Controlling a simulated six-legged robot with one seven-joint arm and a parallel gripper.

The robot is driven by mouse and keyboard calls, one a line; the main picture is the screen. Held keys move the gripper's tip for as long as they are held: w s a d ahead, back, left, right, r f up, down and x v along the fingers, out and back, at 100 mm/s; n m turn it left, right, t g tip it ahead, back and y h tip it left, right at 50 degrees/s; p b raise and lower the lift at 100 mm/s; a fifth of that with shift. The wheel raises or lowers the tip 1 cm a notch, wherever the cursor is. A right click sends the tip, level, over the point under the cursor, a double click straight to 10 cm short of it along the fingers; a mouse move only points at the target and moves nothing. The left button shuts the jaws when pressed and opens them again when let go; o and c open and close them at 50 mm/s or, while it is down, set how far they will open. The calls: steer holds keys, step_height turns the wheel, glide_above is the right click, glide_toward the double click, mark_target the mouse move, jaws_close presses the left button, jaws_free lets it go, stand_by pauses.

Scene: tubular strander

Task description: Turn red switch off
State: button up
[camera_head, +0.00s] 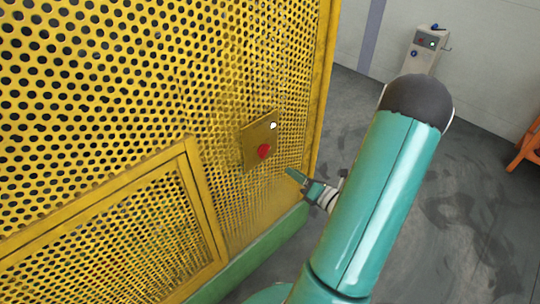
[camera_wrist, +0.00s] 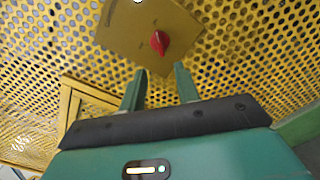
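The red switch (camera_head: 264,151) is a small red knob on a yellow-brown plate (camera_head: 250,148), mounted on the yellow perforated panel. A white round button (camera_head: 273,126) sits above it on the plate. In the wrist view the red switch (camera_wrist: 159,42) shows beyond my gripper (camera_wrist: 160,86), with the plate (camera_wrist: 120,38) behind it. My gripper's two green fingers stand apart with nothing between them. In the head view my gripper (camera_head: 291,174) is to the right of and below the switch, apart from it. My arm hides part of the floor.
The yellow perforated panel (camera_head: 90,70) fills the left, with a framed door (camera_head: 110,245) low on it and a green base (camera_head: 262,245) below. A grey control box (camera_head: 424,44) stands by the far wall. An orange object (camera_head: 527,147) is at the right edge. Grey floor (camera_head: 480,210) is open on the right.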

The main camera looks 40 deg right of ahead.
mark_target(267, 153)
steer(key=w, duration=1.1)
steer(key=shift+w+a, duration=0.2)
steer(key=shift+w, duration=0.15)
jaws_close()
